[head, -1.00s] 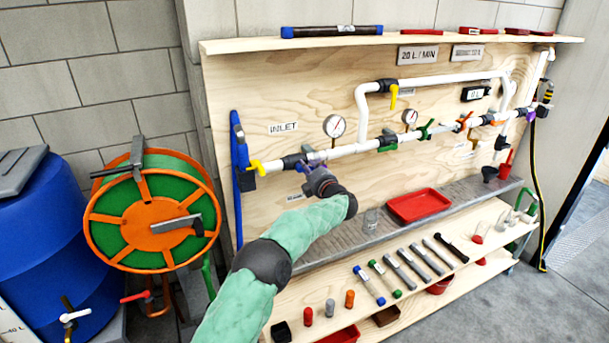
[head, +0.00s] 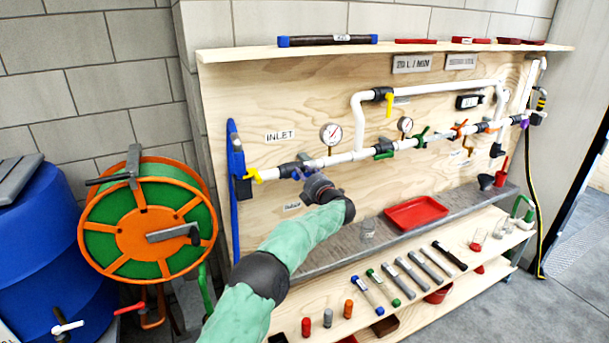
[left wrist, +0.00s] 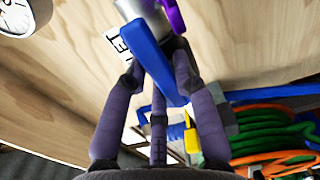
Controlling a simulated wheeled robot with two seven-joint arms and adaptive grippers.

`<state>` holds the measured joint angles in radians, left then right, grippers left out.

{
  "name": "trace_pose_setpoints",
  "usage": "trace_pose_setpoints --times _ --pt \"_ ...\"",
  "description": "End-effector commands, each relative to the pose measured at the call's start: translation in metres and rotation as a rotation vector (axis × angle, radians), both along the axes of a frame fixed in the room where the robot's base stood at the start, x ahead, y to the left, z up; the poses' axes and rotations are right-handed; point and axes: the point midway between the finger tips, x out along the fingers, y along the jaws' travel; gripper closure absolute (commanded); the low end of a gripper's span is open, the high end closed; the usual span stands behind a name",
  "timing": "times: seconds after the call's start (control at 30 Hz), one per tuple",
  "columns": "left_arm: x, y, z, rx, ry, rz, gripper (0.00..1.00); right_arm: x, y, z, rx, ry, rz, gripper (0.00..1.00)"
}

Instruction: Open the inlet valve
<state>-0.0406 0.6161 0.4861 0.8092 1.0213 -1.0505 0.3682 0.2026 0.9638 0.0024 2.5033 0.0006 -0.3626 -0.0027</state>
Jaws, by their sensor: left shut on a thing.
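The INLET label (head: 280,136) is on the plywood board above the left end of the white pipe (head: 345,157). My left gripper (head: 306,178) is just below that pipe, under and right of the label. In the left wrist view its fingers (left wrist: 160,75) are shut around a blue valve lever (left wrist: 150,55). The lever slants down from a grey metal pipe fitting (left wrist: 150,15) with a purple part (left wrist: 175,14) beside it. In the head view the gripper mostly hides the lever. The exact valve angle cannot be told. My right gripper is not in view.
A yellow valve handle (head: 253,175) and a blue upright bar (head: 236,195) are left of the gripper. A pressure gauge (head: 331,134) is above right. A hose reel (head: 148,230) stands at left. A red tray (head: 416,212) and a clear cup (head: 368,228) stand on the shelf.

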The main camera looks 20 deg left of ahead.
Motion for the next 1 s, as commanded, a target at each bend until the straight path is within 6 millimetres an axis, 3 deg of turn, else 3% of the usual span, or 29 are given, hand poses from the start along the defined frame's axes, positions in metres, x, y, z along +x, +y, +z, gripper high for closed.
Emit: trace_pose_setpoints --times 0.03,0.1,0.13,0.57,1.0 --pt "0.000 0.000 -0.001 -0.006 -0.003 0.000 0.70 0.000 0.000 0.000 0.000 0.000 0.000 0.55" --pt "0.000 0.000 -0.001 -0.006 -0.002 0.000 0.50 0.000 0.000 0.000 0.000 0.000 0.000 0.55" --pt "0.000 0.000 -0.001 -0.006 -0.002 0.000 0.47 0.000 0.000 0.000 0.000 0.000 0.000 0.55" --pt "-0.004 -0.005 0.000 -0.001 0.000 -0.001 0.47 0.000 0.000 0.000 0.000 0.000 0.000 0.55" --pt "-0.055 -0.066 0.000 -0.003 0.000 -0.003 0.47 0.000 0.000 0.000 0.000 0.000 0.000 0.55"
